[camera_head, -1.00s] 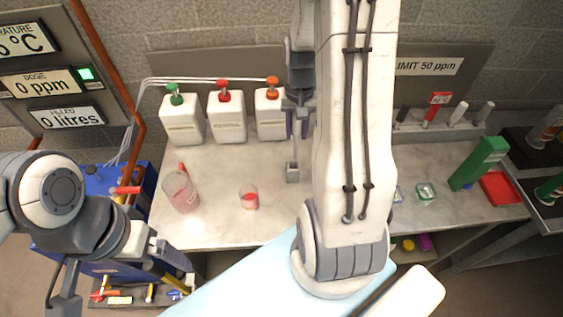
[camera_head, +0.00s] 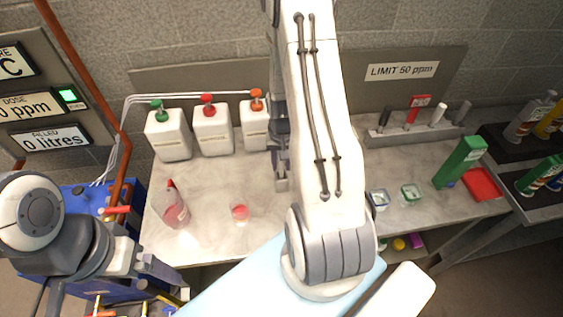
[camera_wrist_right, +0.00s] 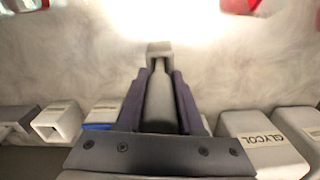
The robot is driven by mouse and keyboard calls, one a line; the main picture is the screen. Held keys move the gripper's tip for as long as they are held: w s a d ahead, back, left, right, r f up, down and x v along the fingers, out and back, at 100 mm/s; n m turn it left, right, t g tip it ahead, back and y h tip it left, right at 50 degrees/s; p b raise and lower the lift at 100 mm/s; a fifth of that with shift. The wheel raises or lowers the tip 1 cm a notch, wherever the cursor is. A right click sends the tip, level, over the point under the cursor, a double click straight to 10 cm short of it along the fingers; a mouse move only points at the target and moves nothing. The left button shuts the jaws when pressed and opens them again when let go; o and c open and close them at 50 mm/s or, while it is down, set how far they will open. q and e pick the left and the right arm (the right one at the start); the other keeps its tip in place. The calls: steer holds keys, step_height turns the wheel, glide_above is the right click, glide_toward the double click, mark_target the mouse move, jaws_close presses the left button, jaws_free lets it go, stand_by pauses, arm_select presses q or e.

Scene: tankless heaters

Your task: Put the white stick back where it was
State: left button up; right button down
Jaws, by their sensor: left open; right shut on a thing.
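My right gripper (camera_head: 279,140) reaches down over the worktop (camera_head: 215,180), just right of the orange-capped jug. It is shut on a pale grey stick-like thing with a square end (camera_head: 281,183). The right wrist view shows this stick (camera_wrist_right: 159,98) between the dark fingers. I cannot tell whether it is the white stick. A whitish stick (camera_head: 438,114) stands in the grey rack (camera_head: 413,130) at the back right, between a red-tagged one (camera_head: 416,108) and a grey one (camera_head: 462,111). My left gripper (camera_head: 168,280) is open, low at the left front.
Jugs with green, red and orange (camera_head: 255,125) caps stand along the wall. Small dishes (camera_head: 410,194), a green box (camera_head: 460,162) and a red tray (camera_head: 482,184) are at the right.

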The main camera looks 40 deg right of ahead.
steer(key=shift+f, duration=0.2)
steer(key=c, duration=0.5)
jaws_free()
steer(key=shift+c, duration=0.2)
steer(key=shift+r, duration=0.1)
